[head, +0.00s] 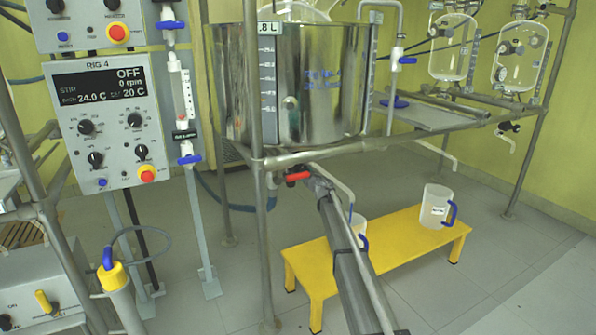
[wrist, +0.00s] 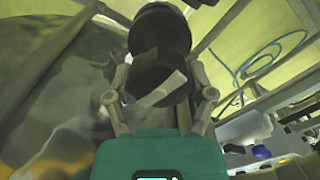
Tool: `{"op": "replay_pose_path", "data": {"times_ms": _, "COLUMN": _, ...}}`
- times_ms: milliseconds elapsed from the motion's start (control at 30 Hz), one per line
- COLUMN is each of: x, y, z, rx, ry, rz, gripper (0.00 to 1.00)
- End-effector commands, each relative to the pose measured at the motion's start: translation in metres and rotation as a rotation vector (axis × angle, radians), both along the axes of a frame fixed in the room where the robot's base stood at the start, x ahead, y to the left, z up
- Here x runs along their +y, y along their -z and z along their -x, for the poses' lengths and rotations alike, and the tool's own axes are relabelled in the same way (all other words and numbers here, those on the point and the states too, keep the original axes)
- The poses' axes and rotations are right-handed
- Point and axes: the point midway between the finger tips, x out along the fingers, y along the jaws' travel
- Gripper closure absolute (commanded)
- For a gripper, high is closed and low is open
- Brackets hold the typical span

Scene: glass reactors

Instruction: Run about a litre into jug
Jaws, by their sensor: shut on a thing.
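The reactor vessel (head: 300,85) is a shiny tank with a level scale, held in a pipe frame. Below it is a drain valve with a red handle (head: 297,178). My gripper (head: 309,174) reaches up to this valve. In the wrist view my gripper (wrist: 160,97) has its fingers either side of a dark rounded part with a pale flat piece; no red shows there. One clear jug (head: 357,224) with a blue handle is on the yellow bench, largely hidden behind my arm. Another jug (head: 436,208) stands upright near the bench's right end. Liquid flow cannot be made out.
The yellow bench (head: 398,242) stands low under the vessel. A control box (head: 110,125) reads RIG 4, OFF, 0 rpm. Frame posts stand left and right. Glass vessels (head: 453,45) hang at the back right. The floor right of the bench is clear.

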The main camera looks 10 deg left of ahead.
Motion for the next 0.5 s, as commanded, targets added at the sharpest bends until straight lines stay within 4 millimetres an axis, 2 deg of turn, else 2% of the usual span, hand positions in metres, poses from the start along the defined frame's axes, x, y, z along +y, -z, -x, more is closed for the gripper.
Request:
{"op": "replay_pose_path", "data": {"times_ms": 33, "x": 0.0012, "y": 0.001, "z": 0.0059, "rx": -0.026, "ry": -0.007, "rz": 0.04, "gripper": 0.78}}
{"op": "replay_pose_path", "data": {"times_ms": 500, "x": 0.0019, "y": 0.0019, "z": 0.0071, "rx": -0.257, "ry": -0.008, "rz": 0.38, "gripper": 0.78}}
